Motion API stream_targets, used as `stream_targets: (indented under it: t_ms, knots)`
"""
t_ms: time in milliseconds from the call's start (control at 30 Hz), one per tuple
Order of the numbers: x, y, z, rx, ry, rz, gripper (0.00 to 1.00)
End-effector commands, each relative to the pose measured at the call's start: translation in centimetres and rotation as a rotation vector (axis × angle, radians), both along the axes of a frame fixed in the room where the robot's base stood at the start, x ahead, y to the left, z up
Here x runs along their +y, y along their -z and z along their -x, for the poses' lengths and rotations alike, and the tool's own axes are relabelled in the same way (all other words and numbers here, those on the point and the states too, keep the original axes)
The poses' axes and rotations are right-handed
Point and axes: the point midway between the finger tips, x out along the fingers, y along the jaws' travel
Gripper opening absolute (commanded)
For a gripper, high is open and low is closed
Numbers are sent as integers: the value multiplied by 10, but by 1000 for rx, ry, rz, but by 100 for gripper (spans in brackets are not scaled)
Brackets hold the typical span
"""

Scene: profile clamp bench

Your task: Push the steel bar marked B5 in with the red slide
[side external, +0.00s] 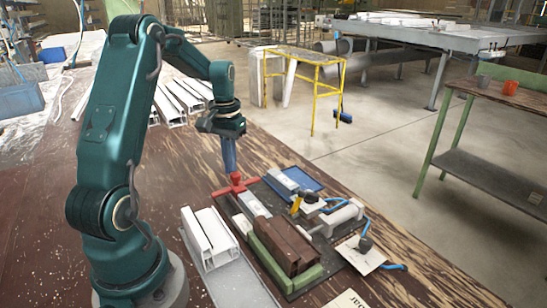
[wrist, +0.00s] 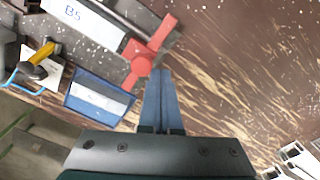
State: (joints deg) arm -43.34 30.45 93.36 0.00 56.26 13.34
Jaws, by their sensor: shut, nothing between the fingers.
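The steel bar marked B5 (wrist: 88,22) lies in a dark fixture, its label legible in the wrist view. It also shows in the side view (side external: 254,205). The red slide (wrist: 148,52) sits across the end of the bar, with a cross-shaped handle; it shows in the side view (side external: 236,186) too. My gripper (wrist: 160,72) is shut and empty, pointing down, its fingertips right beside the red slide on the side away from the bar. I cannot tell whether they touch it. In the side view my gripper (side external: 232,172) hides part of the slide's far side.
A blue tray (wrist: 82,108) with a metal piece lies close beside the slide. Brown profiles (side external: 284,243), a green strip (side external: 262,262) and a yellow-handled clamp (side external: 297,204) are on the fixture. White profiles (side external: 208,236) stand left of it. Bare wood (wrist: 240,75) lies behind the fingers.

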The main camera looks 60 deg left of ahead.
Motion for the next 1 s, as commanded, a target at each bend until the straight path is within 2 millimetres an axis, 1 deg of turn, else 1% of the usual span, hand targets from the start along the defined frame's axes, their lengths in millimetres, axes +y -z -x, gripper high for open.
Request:
stream_targets:
  t_ms: [1000]
  knots:
    - [-44, 0, 0, -1, 1, 0, 0]
